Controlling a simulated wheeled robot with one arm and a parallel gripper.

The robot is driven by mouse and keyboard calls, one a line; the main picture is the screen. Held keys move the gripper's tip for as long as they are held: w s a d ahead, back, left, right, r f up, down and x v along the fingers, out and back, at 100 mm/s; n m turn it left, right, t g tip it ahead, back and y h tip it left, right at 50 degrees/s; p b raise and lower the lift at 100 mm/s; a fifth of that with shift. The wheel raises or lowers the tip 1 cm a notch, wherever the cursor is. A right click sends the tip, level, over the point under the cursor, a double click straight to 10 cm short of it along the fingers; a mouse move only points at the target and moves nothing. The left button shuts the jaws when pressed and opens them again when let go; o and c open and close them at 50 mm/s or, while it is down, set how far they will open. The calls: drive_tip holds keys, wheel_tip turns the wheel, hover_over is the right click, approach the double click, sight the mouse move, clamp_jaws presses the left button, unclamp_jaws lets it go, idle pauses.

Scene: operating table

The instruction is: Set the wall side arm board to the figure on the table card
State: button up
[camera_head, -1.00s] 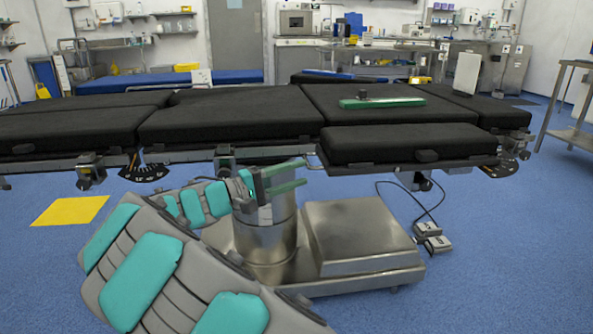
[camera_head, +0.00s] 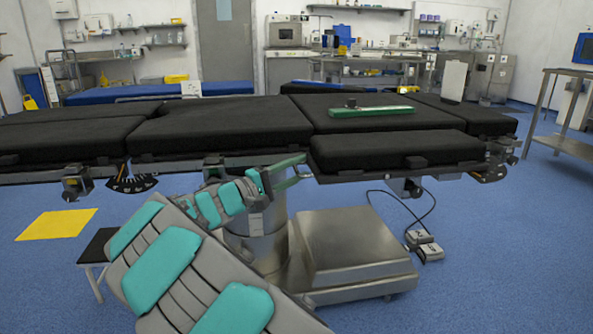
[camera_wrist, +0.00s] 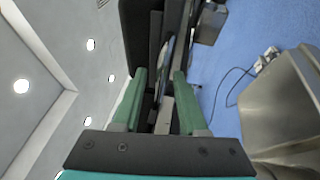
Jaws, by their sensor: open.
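A black padded arm board (camera_head: 395,150) lies along the near side of the table, with a dark lever knob on its front edge. A dial with white marks (camera_head: 490,172) sits under its right end. A dark pad (camera_head: 320,88) shows beyond the table's far edge; I cannot tell which board is wall side. A white card (camera_head: 453,80) stands at the table's right part, its writing unreadable. My gripper (camera_head: 292,171) is open and empty, just left of the near board's left end. In the wrist view, dark table-side parts (camera_wrist: 158,60) lie ahead between the green fingers.
The operating table (camera_head: 220,122) spans the view, with a green bar (camera_head: 372,111) on top. Another marked dial (camera_head: 132,183) and a clamp (camera_head: 76,182) hang from its near rail. Below are the steel base (camera_head: 350,250), pedals (camera_head: 425,245) and a yellow floor mat (camera_head: 57,224).

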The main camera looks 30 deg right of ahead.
clamp_jaws()
idle(0.3)
idle(1.1)
